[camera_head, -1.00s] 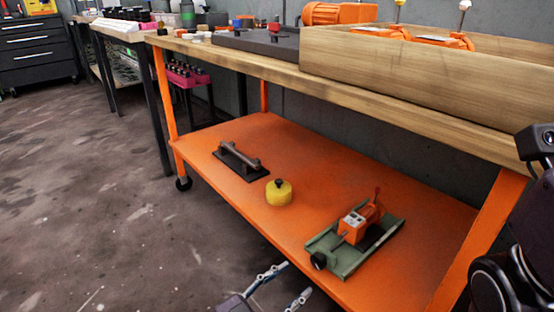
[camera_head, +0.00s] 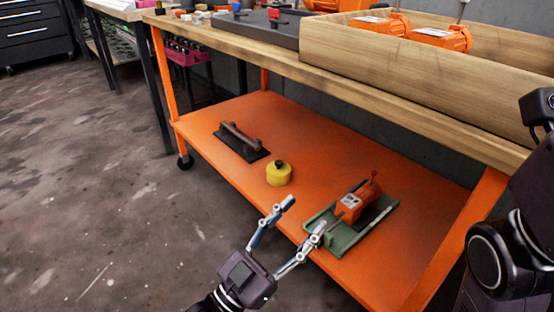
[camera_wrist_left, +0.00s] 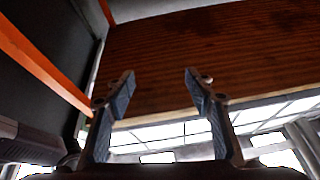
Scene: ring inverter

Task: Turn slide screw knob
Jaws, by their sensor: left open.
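A green slide base (camera_head: 348,241) carrying an orange motor-like unit (camera_head: 356,201) sits on the orange lower shelf, near its front edge. The black knob at the base's near left end is hidden behind a fingertip of my left gripper (camera_head: 304,216). This gripper is open and empty, its fingers pointing up and right at that end of the base. I cannot tell whether it touches the base. In the left wrist view the open fingers (camera_wrist_left: 161,88) show with nothing between them; the slide unit is not seen there. My right gripper is out of view.
The orange shelf (camera_head: 215,122) also holds a yellow round container (camera_head: 279,174) and a dark plate with a bar handle (camera_head: 241,142). The wooden tabletop (camera_head: 400,110) overhangs the shelf, with an orange leg (camera_head: 460,243) at right. Floor at left is clear.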

